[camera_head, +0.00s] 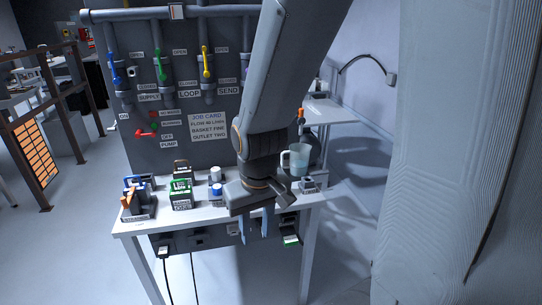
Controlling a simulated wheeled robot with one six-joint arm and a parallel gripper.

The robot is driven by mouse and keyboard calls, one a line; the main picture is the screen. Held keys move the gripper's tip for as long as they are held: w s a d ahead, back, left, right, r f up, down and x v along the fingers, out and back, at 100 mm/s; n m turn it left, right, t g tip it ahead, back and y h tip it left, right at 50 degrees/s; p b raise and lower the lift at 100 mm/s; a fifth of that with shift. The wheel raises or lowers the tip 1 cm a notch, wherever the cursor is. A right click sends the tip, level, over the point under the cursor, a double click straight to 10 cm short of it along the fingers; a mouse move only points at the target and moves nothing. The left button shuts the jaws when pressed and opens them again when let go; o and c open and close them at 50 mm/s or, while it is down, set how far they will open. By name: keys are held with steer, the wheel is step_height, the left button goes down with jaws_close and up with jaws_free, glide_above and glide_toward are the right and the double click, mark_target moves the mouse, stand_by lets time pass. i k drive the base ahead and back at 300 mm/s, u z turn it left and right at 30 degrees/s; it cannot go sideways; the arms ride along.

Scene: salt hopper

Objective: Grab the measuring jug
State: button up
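The measuring jug (299,161) is a pale, see-through jug with a bluish tint and a handle on its left side. It stands upright at the right end of the white table, behind and to the right of my gripper. My gripper (256,228) points down at the table's front edge, with its two fingers apart and nothing visible between them. It appears clear of the jug. My arm hides the middle of the table and part of the panel behind.
The white table (160,220) carries a green-marked box (180,194), small blue and white containers (216,189) and an orange-handled item (128,200) on the left. A grey panel (150,105) with pipes and valves stands behind. A pale ribbed surface (450,150) fills the right.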

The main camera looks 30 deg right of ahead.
mark_target(299, 152)
steer(key=i, duration=0.6)
steer(key=z, duration=0.85)
steer(key=i, duration=0.65)
steer(key=z, duration=0.75)
